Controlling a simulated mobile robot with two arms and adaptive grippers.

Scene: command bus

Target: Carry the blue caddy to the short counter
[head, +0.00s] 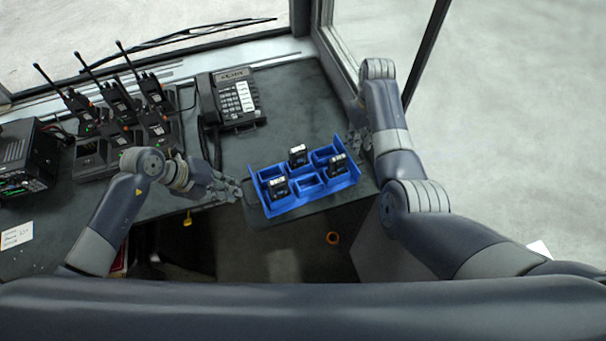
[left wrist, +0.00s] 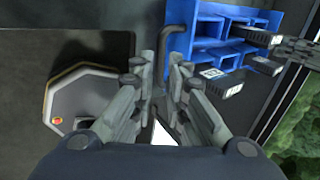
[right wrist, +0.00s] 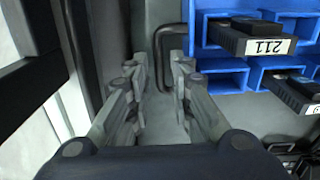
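The blue caddy (head: 311,202) sits near the front edge of the dark counter, with several black devices in its compartments. My left gripper (head: 236,191) is at its left side, and my right gripper (head: 357,142) is at its right side. In the left wrist view the fingers (left wrist: 162,62) are apart, with a dark caddy handle (left wrist: 165,38) at their tips. In the right wrist view the fingers (right wrist: 160,62) are apart beside another dark handle (right wrist: 160,38). Neither gripper is visibly closed on a handle. The caddy (left wrist: 205,27) also shows there (right wrist: 222,72).
A desk phone (head: 232,100) stands behind the caddy on the counter (head: 285,100). Several handheld radios in chargers (head: 118,105) and a black radio unit (head: 28,158) stand to the left. A windshield and side window bound the counter. An orange ring (head: 333,238) lies below the counter edge.

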